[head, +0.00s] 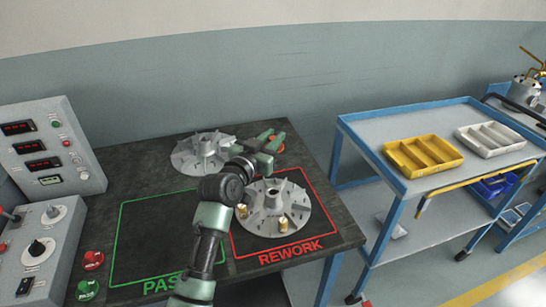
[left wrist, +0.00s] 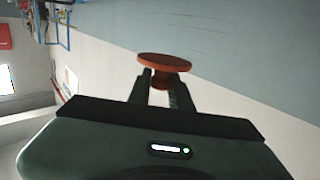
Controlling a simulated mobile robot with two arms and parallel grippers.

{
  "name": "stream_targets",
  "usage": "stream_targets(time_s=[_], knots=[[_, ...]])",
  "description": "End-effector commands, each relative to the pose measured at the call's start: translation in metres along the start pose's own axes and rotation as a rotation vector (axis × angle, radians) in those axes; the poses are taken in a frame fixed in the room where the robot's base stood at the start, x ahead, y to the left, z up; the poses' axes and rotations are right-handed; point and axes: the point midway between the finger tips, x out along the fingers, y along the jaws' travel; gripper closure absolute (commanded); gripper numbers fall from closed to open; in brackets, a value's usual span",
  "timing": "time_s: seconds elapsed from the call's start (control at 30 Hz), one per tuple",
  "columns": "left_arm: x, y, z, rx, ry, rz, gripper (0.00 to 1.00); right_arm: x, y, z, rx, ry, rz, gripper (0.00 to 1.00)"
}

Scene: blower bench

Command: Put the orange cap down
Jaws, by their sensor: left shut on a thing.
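The orange cap (left wrist: 165,60) is a round disc with a narrower stem. My left gripper (left wrist: 163,82) is shut on the stem, and the disc sits beyond the fingertips. In the head view, my left gripper (head: 268,139) is near the back right edge of the dark bench, with only a little of the orange cap (head: 280,148) showing. It is behind the finned grey impeller (head: 272,196) in the red REWORK square. I cannot tell the cap's height above the bench. My right gripper is in neither view.
A second impeller (head: 203,150) stands at the back of the bench (head: 130,170). Small brass pieces sit on the front impeller. The green PASS square (head: 150,240) is bare where visible. A control panel (head: 50,150) is at left. A blue cart (head: 380,135) carries yellow and white trays.

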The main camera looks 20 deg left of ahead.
Motion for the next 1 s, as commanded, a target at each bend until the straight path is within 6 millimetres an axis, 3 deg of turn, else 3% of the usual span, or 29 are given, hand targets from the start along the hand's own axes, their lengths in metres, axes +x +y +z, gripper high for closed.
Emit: stream_targets(time_s=[0.1, 0.2, 0.37, 0.5, 0.7, 1.0], knots=[[-0.001, 0.000, -0.017, 0.001, 0.002, 0.001, 1.00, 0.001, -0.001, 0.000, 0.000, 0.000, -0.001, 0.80], [-0.005, 0.002, -0.019, -0.001, 0.000, 0.000, 1.00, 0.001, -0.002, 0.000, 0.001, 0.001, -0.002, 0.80], [-0.028, 0.012, 0.007, 0.001, -0.009, -0.010, 1.00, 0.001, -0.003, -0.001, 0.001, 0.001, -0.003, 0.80], [-0.069, 0.027, 0.043, 0.001, -0.013, -0.026, 1.00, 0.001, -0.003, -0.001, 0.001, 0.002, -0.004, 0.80], [-0.138, 0.047, 0.078, -0.001, -0.008, -0.060, 1.00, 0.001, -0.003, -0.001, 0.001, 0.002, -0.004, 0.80], [-0.242, 0.066, 0.091, -0.010, -0.004, -0.130, 1.00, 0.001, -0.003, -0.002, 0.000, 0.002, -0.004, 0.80]])
